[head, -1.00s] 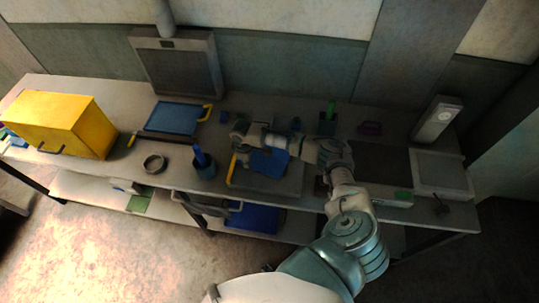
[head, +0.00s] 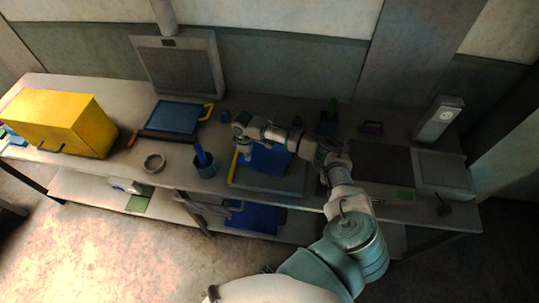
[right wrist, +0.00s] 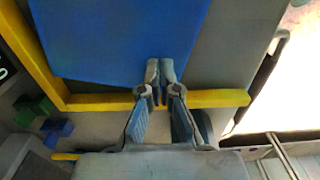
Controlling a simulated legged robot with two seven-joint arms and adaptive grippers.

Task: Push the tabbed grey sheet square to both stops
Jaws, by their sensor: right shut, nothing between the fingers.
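A blue sheet (head: 262,159) lies on a grey board (head: 285,184) in the middle of the bench; I see no tab on it. A yellow stop bar (head: 233,167) runs along the board's left side. In the right wrist view the blue sheet (right wrist: 120,40) lies inside a yellow corner, near the long bar (right wrist: 215,98) and the side bar (right wrist: 30,50), slightly askew; contact with them is unclear. My right gripper (right wrist: 159,75) is shut and empty over the long bar, its tips by the sheet's edge. My left gripper is not in view.
A dark grey panel (head: 380,165) with a green patch lies right of the board. A blue tray (head: 175,118), a yellow box (head: 55,122) and a dark green holder (head: 328,122) are also on the bench.

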